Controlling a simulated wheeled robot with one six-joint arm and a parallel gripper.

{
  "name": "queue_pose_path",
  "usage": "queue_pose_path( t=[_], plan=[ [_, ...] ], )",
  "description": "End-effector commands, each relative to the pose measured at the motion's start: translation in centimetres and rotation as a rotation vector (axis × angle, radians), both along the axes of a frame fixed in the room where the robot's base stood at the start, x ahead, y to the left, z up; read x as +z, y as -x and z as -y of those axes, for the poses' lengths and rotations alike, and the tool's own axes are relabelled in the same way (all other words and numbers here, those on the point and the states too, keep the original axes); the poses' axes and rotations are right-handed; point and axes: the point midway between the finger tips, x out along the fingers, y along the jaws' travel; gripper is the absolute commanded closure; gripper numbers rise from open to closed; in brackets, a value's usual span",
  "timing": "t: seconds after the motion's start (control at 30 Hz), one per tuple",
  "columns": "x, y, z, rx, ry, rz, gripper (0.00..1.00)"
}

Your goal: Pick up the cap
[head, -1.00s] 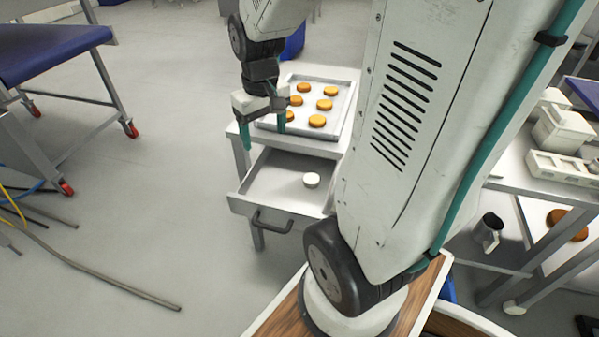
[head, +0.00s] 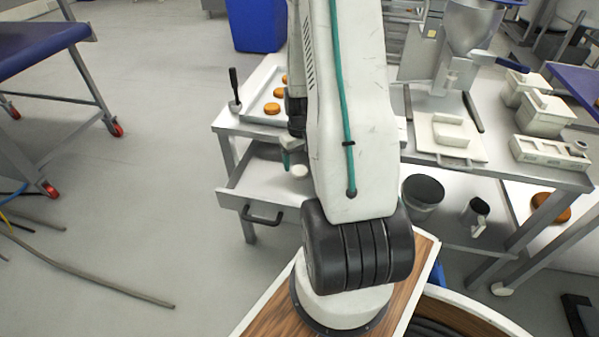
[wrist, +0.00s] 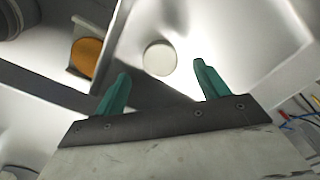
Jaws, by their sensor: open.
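The cap, a small white disc (head: 299,171), lies in the open drawer (head: 240,196) under the small table. It shows whole in the wrist view (wrist: 160,58), just beyond the gap between my fingertips. My gripper (wrist: 161,70) is open and empty, with one green finger on each side of the cap's line and not touching it. In the head view one green finger (head: 287,160) shows just left of the cap, over the drawer. My arm hides the rest of the gripper and the drawer's right part.
A tray with orange-brown rounds (head: 272,108) stands on the table above the drawer, with a black-handled tool (head: 235,88) at its left corner. A second bench (head: 520,165) at right holds a machine and white boxes. The floor at left is mostly clear, with cables.

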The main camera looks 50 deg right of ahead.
Motion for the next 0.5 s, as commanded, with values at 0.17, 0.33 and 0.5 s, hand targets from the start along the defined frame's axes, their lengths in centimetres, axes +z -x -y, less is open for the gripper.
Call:
queue_pose_path(
  t=[0.17,0.33,0.5],
  plan=[
    [-2.8,0.0,-0.1,0.000,-0.004,-0.004,0.27],
    [-4.1,0.0,-0.1,0.000,-0.002,-0.002,0.27],
    [-4.1,0.0,0.0,0.000,-0.001,-0.001,0.27]
  ],
)
